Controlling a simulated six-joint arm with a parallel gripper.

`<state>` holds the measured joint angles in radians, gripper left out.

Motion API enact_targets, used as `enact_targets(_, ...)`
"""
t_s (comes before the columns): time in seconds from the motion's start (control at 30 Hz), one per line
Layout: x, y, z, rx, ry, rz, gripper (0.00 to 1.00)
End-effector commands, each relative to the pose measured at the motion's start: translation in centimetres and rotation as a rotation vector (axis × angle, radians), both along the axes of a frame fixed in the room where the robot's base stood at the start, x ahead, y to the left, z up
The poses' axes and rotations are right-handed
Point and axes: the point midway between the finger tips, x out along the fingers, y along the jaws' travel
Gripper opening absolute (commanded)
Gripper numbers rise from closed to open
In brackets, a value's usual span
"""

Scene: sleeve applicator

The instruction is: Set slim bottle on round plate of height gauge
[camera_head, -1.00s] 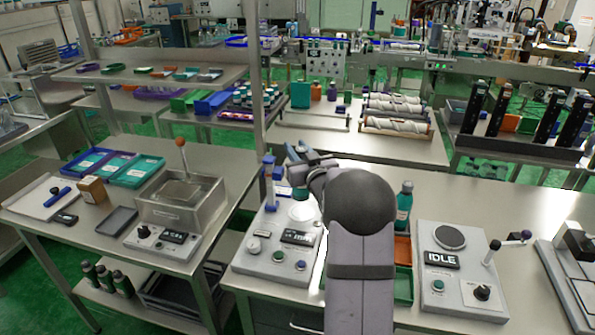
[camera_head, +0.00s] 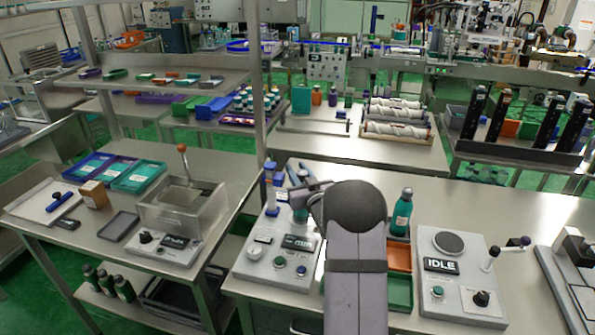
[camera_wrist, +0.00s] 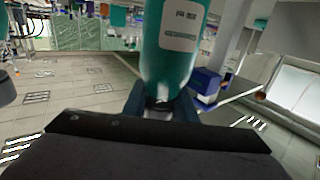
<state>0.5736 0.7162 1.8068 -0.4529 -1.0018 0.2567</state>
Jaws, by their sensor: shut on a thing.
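A slim teal bottle (camera_wrist: 172,55) with a white label fills the middle of the wrist view. My gripper (camera_wrist: 158,106) is shut on it at its dark narrow end. In the head view the bottle (camera_head: 300,213) is partly behind my gripper (camera_head: 303,190), over the grey console of the height gauge (camera_head: 268,272). The gauge has a blue-topped post (camera_head: 270,188), a display and several knobs. The bottle and my arm hide its round plate. I cannot tell whether the bottle touches the plate.
Another teal bottle (camera_head: 402,213) stands right of my arm, by an orange bin (camera_head: 399,257) and a green bin (camera_head: 398,292). A console marked IDLE (camera_head: 462,281) with a dark round disc stands further right. A clear box (camera_head: 181,212) is on the left table.

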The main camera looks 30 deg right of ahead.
Motion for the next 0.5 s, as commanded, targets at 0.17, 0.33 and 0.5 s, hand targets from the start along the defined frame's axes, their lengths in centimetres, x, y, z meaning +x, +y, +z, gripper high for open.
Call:
enact_targets(0.17, 0.00, 0.00, -0.36, 0.000, 0.000, 0.000, 0.27)
enact_targets(0.33, 0.00, 0.00, -0.26, 0.000, 0.000, 0.000, 0.33)
enact_targets(0.5, 0.00, 0.01, -0.20, 0.000, 0.000, 0.000, 0.33)
